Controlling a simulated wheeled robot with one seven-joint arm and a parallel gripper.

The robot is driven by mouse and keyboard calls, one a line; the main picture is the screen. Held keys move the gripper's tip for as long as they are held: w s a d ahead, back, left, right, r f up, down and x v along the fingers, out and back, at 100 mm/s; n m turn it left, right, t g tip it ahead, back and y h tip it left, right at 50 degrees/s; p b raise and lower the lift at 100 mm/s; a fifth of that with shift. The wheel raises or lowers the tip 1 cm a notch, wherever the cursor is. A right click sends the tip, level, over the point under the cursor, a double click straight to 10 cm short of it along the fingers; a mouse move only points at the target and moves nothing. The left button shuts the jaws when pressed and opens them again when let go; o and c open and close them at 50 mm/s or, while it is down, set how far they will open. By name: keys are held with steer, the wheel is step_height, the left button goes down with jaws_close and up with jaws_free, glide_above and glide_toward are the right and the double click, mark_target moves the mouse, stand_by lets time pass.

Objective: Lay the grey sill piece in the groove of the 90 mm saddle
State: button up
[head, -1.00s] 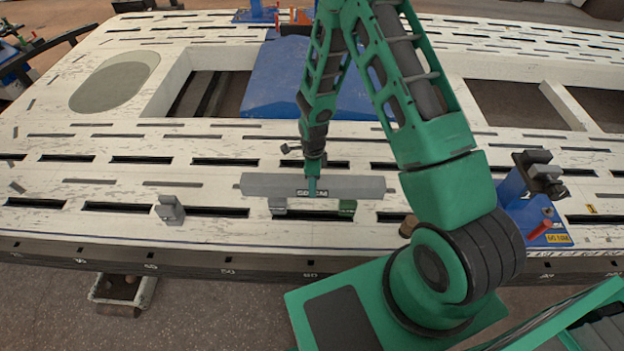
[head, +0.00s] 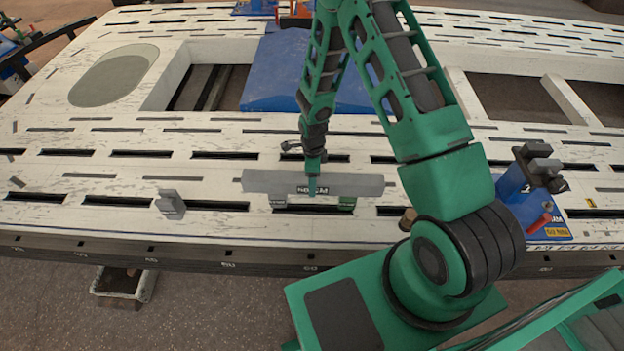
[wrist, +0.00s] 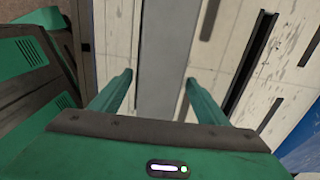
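The grey sill piece (head: 265,182) is a long bar with a dark label at its middle. It lies crosswise in the head view, roughly level, over the bench. My gripper (head: 314,180) reaches down onto its middle.
The slotted white bench (head: 110,185) has a dark front edge. A small grey block (head: 171,204) stands to the left. A brown round piece (head: 408,219) sits near my arm. A blue fixture (head: 524,200) stands at right. A blue cover (head: 275,80) lies behind.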

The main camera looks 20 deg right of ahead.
steer(key=shift+s, duration=0.1)
step_height(320, 180, up, 11)
steer(key=shift+f, duration=0.1)
steer(key=s+d+r+n+h, duration=0.1)
steer(key=s+d+r+n, duration=0.45)
steer(key=r, duration=0.55)
steer(key=s+d+r+n, duration=0.3)
steer(key=s+d+r, duration=0.3)
steer(key=d+r, duration=0.4)
steer(key=s+r+n, duration=0.3)
steer(key=s+r, duration=0.2)
steer(key=s, duration=0.5)
steer(key=s+r+n+y, duration=0.1)
steer(key=s+r+n, duration=0.3)
steer(key=s, duration=0.6)
steer(key=shift+s+d+r, duration=0.35)
steer(key=shift+r, duration=0.5)
steer(key=shift+n, duration=0.25)
